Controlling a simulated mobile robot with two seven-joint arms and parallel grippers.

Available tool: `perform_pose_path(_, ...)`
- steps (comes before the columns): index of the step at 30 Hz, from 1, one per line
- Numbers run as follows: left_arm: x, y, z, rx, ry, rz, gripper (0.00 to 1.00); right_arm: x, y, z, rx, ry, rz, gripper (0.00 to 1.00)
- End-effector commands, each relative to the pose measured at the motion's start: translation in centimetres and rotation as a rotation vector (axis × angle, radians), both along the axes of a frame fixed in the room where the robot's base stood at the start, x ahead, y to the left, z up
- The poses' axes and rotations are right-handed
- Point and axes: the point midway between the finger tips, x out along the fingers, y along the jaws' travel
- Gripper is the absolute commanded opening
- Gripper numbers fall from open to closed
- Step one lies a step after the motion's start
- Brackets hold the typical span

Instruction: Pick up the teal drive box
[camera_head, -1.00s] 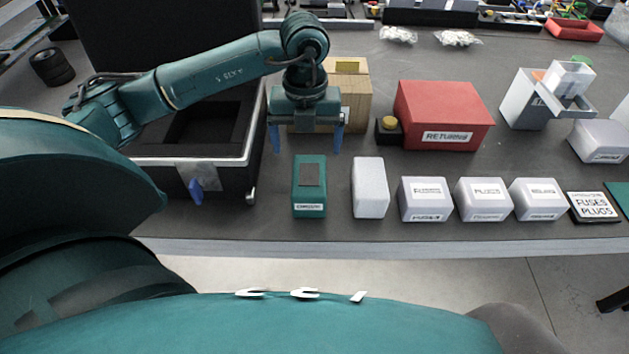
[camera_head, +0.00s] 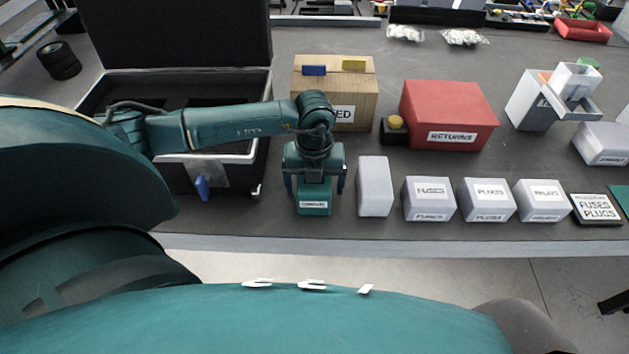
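The teal drive box (camera_head: 314,205) with a white label stands near the front edge of the table. Its top is mostly hidden under my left gripper (camera_head: 315,187). The gripper points down over the box, with one blue finger at its left side and one at its right. The fingers are wide apart, and a small gap seems to show between each finger and the box. My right gripper is not in view.
A pale grey block (camera_head: 375,187) stands close to the right of the gripper, followed by several labelled grey boxes. An open black case (camera_head: 225,178) is at left. Behind are a wooden box (camera_head: 362,92) and a red RETURNS box (camera_head: 447,108).

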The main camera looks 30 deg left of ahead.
Motion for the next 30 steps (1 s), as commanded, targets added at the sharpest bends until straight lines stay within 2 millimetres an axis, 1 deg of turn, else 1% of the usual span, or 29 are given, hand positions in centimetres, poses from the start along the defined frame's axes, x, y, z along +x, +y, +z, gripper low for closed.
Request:
perform_pose_path(5, 0.00, -0.02, -0.02, 0.000, 0.000, 0.000, 0.89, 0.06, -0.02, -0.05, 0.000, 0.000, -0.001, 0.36)
perform_pose_path(27, 0.02, -0.01, 0.04, -0.001, -0.001, 0.000, 0.29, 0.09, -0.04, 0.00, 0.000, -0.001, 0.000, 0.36)
perform_pose_path(30, 0.10, -0.02, 0.17, -0.002, -0.003, 0.000, 0.22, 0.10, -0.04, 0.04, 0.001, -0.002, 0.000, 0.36)
